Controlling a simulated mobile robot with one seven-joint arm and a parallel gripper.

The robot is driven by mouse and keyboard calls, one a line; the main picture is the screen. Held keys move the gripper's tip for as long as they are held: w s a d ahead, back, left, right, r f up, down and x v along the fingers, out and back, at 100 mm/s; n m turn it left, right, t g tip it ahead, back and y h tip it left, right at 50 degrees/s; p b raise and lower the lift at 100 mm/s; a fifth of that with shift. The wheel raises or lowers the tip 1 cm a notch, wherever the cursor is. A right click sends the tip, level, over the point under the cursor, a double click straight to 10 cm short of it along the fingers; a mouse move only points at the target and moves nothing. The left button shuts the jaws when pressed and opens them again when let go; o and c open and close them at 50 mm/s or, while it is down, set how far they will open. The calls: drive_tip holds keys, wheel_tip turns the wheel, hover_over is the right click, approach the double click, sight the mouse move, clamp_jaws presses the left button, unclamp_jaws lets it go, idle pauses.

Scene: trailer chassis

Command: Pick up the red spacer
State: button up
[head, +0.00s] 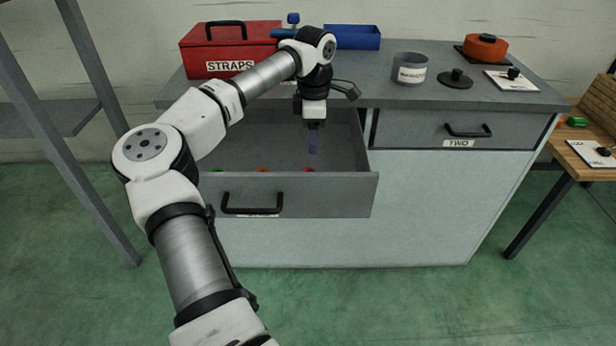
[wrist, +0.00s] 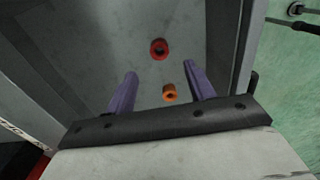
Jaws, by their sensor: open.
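The red spacer (wrist: 159,49) is a short ring with a dark hole, lying on the floor of the open drawer. In the head view its top (head: 309,169) just shows above the drawer front. An orange spacer (wrist: 169,93) lies near it, closer to my gripper base in the wrist view. My gripper (wrist: 160,73) is open and empty, with purple fingers pointing down. In the head view my gripper (head: 314,150) is over the right part of the drawer. The red spacer appears just beyond the fingertips, apart from them.
The open drawer (head: 300,195) has grey walls around the spacers; a green spacer (head: 218,169) shows at its left. On the worktop stand a red STRAPS box (head: 230,50), a blue bin (head: 352,37) and a grey canister (head: 410,69). Drawer TWO (head: 455,130) is shut.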

wheel_tip(320, 180, down, 7)
drive_tip(key=shift+r, duration=0.15)
drive_tip(key=shift+w+a+f+p, duration=0.1)
drive_tip(key=shift+a+f+p, duration=0.15)
drive_tip(key=shift+f, duration=0.65)
drive_tip(key=shift+w+a+f+p, duration=0.1)
drive_tip(key=shift+f+p, duration=0.25)
drive_tip(key=shift+f, duration=0.55)
drive_tip(key=shift+a+f+p, duration=0.2)
drive_tip(key=shift+f+p, duration=0.1)
drive_tip(key=shift+f, duration=0.6)
drive_tip(key=shift+c, duration=0.4)
clamp_jaws()
drive_tip(key=shift+r, duration=0.1)
